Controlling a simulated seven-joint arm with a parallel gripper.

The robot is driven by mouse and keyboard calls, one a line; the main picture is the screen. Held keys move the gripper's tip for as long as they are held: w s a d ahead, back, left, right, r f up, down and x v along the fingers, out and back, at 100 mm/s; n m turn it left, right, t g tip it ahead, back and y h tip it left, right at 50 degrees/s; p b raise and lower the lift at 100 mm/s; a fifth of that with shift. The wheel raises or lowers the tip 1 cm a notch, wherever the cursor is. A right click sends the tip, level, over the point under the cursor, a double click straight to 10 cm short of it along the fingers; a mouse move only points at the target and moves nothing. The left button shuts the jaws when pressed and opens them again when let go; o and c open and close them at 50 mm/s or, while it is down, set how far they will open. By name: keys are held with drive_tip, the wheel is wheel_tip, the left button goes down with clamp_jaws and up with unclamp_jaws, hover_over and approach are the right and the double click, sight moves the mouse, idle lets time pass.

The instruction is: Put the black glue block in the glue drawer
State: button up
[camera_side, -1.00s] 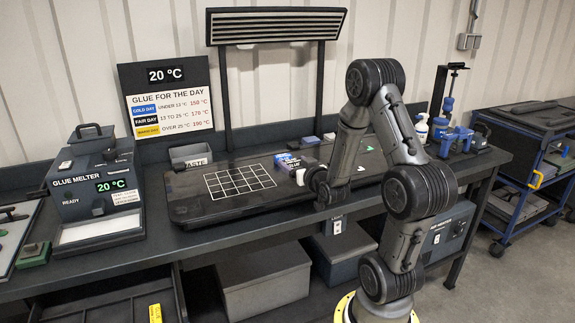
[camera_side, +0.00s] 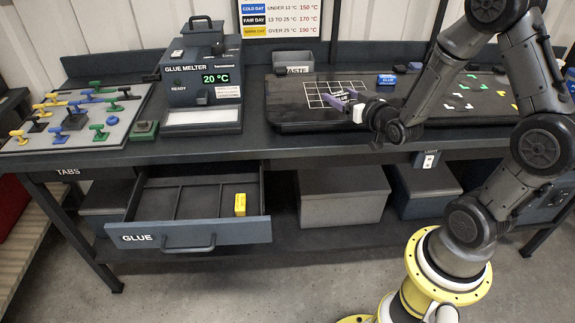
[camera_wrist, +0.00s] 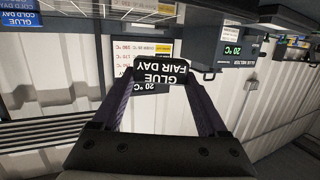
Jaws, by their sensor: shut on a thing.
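The black glue block (camera_wrist: 160,72), labelled "GLUE FAIR DAY", is between the fingertips of my gripper (camera_wrist: 158,80) in the wrist view. In the side view my gripper (camera_side: 344,100) is above the white grid on the dark mat, pointing left; the block is small and partly hidden there. The glue drawer (camera_side: 199,231) stands open below the bench at lower left. It has dividers, and a yellow block (camera_side: 240,204) lies in its right compartment. The middle and left compartments look empty.
A blue glue block (camera_side: 386,79) lies on the mat (camera_side: 290,116); it also shows in the wrist view (camera_wrist: 19,16). The glue melter (camera_side: 203,88) stands left of the mat. The bench front edge lies between my gripper and the drawer. Grey bins stand below.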

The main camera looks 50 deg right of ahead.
drive_tip(key=w+a+f+n+t+y, duration=0.1)
drive_tip(key=w+a+y, duration=0.15)
drive_tip(key=a, duration=0.75)
drive_tip(key=w+a+f+n+y, duration=0.15)
drive_tip(key=w+a, duration=0.25)
drive_tip(key=a, duration=0.6)
drive_tip(key=s+d+f+n+y, duration=0.1)
drive_tip(key=s+f, duration=0.2)
drive_tip(key=f, duration=0.3)
drive_tip(key=s+d+f+n+y, duration=0.1)
drive_tip(key=s+f, duration=0.2)
drive_tip(key=f, duration=0.3)
drive_tip(key=shift+s+d+f+t+y, duration=0.2)
drive_tip(key=shift+d+f+t+y, duration=0.1)
drive_tip(key=shift+f, duration=0.1)
drive_tip(key=shift+n, duration=0.25)
